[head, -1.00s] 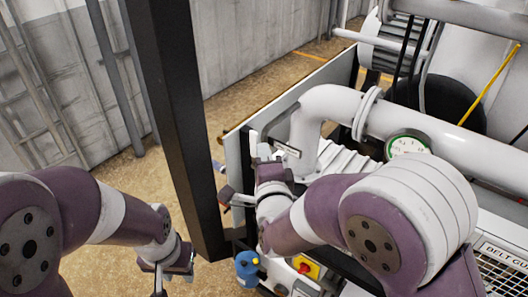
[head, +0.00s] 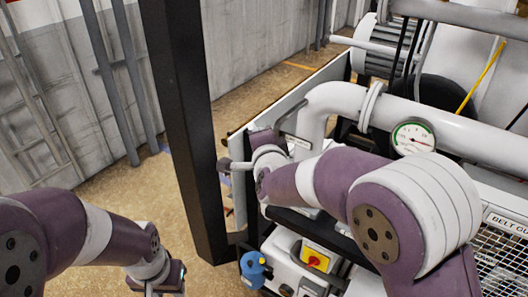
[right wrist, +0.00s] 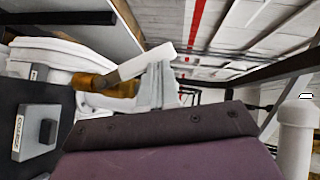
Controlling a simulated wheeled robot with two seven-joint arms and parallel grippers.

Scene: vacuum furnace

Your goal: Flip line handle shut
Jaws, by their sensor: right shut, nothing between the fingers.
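In the right wrist view a pale bar, which looks like the line handle (right wrist: 150,60), slants up to the right from a brass-coloured fitting (right wrist: 118,88). My right gripper (right wrist: 158,85) shows there with grey fingers shut and nothing between them. The fingers are close against the bar's right part; I cannot tell whether they touch. In the head view my right wrist is at the left end of the machine, and its fingers and the handle are hidden or too small to make out. My left gripper (head: 156,288) is at the bottom edge, partly cut off, away from the machine.
A black post (head: 182,130) stands between my arms. A large white pipe (head: 335,103) with a gauge (head: 413,138) runs across the machine. Below my right arm are a yellow switch plate with a red knob (head: 315,261) and a blue fitting (head: 253,264). Floor is free left of the post.

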